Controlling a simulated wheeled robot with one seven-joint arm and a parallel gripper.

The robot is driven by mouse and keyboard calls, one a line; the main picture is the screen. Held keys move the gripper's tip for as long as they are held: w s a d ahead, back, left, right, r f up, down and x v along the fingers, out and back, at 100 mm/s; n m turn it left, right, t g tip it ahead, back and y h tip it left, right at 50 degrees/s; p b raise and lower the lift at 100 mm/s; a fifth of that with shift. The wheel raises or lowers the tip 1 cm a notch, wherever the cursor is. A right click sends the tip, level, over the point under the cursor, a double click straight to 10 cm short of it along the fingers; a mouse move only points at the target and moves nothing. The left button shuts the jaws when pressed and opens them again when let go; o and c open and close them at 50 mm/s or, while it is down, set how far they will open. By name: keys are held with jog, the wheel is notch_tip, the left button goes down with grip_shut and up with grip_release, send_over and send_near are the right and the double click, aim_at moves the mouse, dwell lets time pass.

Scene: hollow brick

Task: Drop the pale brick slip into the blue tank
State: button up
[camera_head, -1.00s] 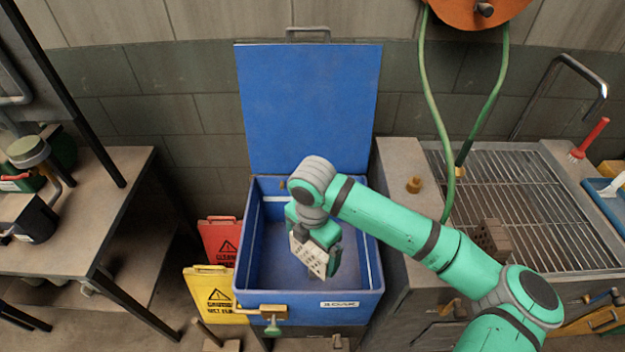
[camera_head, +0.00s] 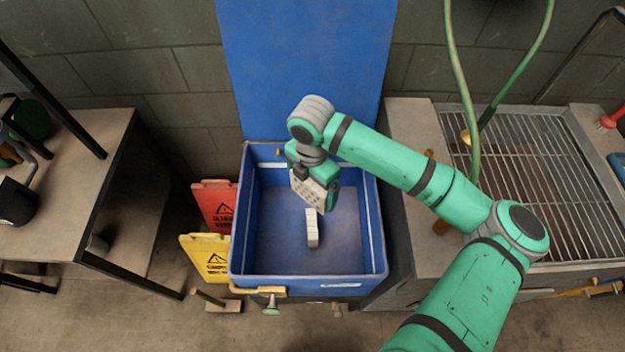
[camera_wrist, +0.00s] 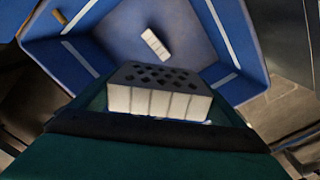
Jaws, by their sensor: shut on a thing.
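My gripper (camera_head: 322,192) is shut on a pale brick slip (camera_head: 308,187) with rows of holes. I hold it tilted above the inside of the blue tank (camera_head: 305,282). In the wrist view, the slip (camera_wrist: 157,103) shows a pale ribbed side and a darker holed face in front of my gripper (camera_wrist: 160,122). A second pale, ribbed block (camera_head: 312,229) lies on the tank floor, apart from my gripper. This block also shows in the wrist view (camera_wrist: 155,43). The tank's blue lid (camera_head: 305,70) stands open at the back.
A red sign (camera_head: 214,205) and a yellow sign (camera_head: 206,257) stand left of the tank. A workbench (camera_head: 60,205) is farther left. A counter with a metal grate (camera_head: 545,180) and a green hose (camera_head: 466,90) are to the right.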

aim_at(312, 194)
jog(key=shift+f, duration=1.6)
jog(key=o, duration=0.9)
jog(key=shift+r, duration=0.1)
notch_tip(312, 194, up, 11)
jog(key=shift+f, duration=0.2)
